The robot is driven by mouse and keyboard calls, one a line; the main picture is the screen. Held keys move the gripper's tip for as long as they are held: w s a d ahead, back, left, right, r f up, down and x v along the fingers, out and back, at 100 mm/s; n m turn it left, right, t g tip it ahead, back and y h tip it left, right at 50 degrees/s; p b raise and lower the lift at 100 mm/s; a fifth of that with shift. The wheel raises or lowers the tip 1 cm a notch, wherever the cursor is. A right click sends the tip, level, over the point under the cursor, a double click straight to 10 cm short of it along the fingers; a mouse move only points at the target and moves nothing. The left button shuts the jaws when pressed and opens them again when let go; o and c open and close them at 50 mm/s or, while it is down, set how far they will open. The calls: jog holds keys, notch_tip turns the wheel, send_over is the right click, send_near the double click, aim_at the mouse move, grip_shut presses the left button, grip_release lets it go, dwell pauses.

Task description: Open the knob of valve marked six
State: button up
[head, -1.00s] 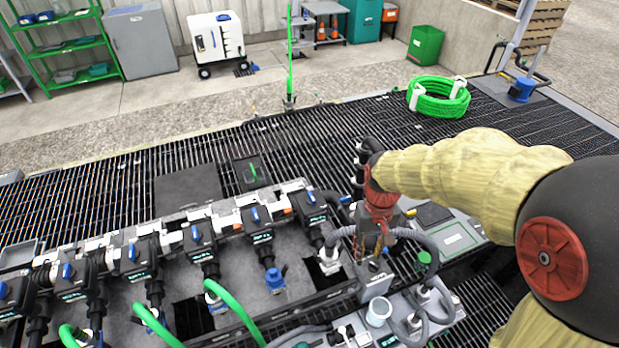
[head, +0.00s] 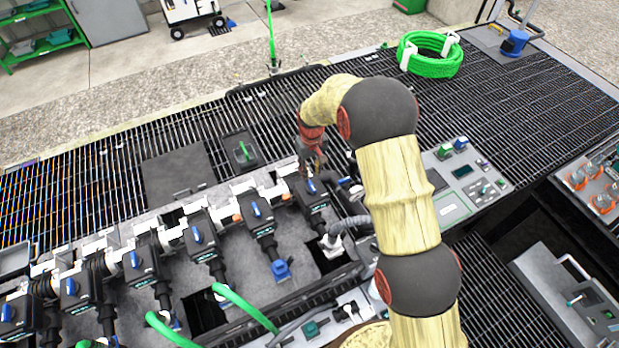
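A row of several black valve boxes with blue knobs runs along the manifold from lower left to centre in the head view. The rightmost valve (head: 318,198) has a blue knob (head: 310,186). Other blue knobs include one to its left (head: 256,210) and another farther left (head: 197,235). The valve labels are too small to read, so I cannot tell which is marked six. My gripper (head: 312,170) points down just over the rightmost valve, close to its knob. Whether it touches the knob, and how far the fingers are apart, cannot be made out.
Green hoses (head: 245,308) rise in front of the valves. A control panel (head: 468,183) lies right of my arm. A coiled green hose (head: 432,70) lies on the open grating behind.

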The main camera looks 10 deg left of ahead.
aim_at(311, 185)
jog(key=shift+s+d+f, duration=0.1)
jog(key=shift+s+f, duration=0.1)
jog(key=shift+f, duration=0.35)
notch_tip(311, 185, down, 7)
jog(key=shift+w+r+p, duration=0.1)
jog(key=shift+r+p, duration=0.1)
jog(key=shift+p, duration=0.1)
jog(key=shift+c, duration=0.2)
jog(key=c, duration=0.7)
grip_shut()
